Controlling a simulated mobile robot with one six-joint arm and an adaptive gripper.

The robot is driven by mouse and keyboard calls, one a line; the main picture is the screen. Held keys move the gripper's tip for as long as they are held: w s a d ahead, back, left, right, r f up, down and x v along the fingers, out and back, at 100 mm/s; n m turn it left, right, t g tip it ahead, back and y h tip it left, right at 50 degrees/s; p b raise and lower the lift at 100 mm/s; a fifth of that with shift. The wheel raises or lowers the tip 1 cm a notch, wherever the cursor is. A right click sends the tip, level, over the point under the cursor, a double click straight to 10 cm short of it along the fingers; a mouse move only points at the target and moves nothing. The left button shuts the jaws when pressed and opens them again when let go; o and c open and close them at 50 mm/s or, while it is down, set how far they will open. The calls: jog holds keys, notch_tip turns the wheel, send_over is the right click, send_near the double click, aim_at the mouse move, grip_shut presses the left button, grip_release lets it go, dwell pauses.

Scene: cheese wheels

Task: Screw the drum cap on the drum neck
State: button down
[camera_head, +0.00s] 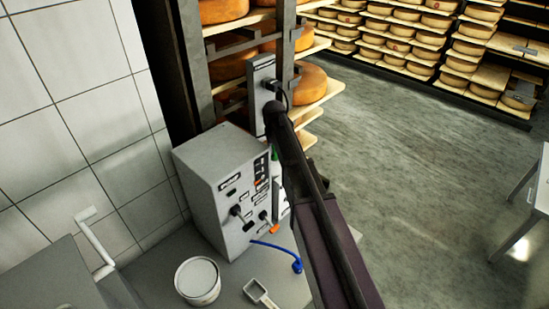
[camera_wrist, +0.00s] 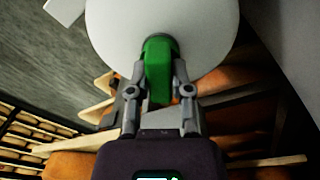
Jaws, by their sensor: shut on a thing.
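In the wrist view my gripper (camera_wrist: 160,76) is shut on a green piece, which I take for the drum cap (camera_wrist: 158,72). Its two grey fingers press on its sides. The far end of the cap meets a large white round body, likely the drum (camera_wrist: 205,22). A dark ring shows at that spot; the neck itself is hidden behind the cap, so I cannot tell how far they engage. In the head view my dark arm hides the gripper and most of the drum; a bit of green (camera_head: 274,154) shows beside the arm.
A grey control box (camera_head: 217,178) with knobs stands left of my arm. A white tub (camera_head: 198,281), a square scoop (camera_head: 258,291) and a blue hose (camera_head: 272,247) lie on the counter. Cheese shelves (camera_head: 322,95) stand behind. The floor (camera_head: 420,170) to the right is clear.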

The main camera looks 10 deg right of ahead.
jog(key=shift+s, duration=0.1)
jog(key=shift+c, duration=2.3)
grip_release()
jog(key=shift+c, duration=0.3)
